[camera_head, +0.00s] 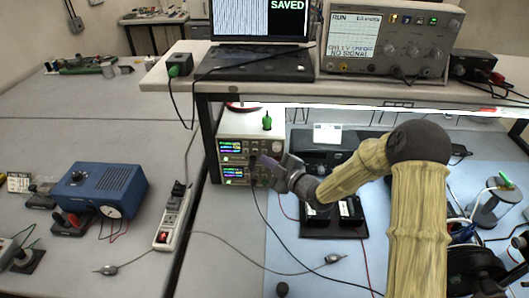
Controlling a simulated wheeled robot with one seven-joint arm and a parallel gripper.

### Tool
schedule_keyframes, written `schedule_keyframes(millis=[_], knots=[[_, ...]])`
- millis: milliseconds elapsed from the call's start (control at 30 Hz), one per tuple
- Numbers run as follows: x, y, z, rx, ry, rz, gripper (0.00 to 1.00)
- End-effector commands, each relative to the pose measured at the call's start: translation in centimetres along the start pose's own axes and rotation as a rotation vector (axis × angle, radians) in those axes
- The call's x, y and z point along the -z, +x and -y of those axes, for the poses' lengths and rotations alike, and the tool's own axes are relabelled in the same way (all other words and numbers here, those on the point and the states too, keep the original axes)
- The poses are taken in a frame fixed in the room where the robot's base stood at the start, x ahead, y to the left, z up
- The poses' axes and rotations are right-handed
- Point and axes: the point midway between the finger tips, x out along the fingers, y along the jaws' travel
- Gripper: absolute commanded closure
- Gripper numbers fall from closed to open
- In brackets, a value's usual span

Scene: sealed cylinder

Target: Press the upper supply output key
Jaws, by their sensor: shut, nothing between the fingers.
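Two power supplies with lit displays are stacked under the shelf. The upper supply (234,149) sits on the lower supply (234,176). The upper supply's output key is too small to make out. My gripper (263,164) is shut and empty, at the right part of the supply fronts. It hides part of their right side. I cannot tell whether its tips touch a panel.
The shelf (300,86) above carries a laptop (258,40) and an oscilloscope (383,42). A black cable (262,215) hangs from the supplies. A blue box (98,188) and a power strip (171,218) stand left.

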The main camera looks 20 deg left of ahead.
Motion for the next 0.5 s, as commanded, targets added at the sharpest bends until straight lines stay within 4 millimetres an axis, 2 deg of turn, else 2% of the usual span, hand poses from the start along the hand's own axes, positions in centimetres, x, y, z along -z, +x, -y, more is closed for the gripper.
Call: schedule_keyframes(millis=[500], knots=[[-0.38, 0.56, -0.47, 0.0, 0.0, 0.0, 1.0]])
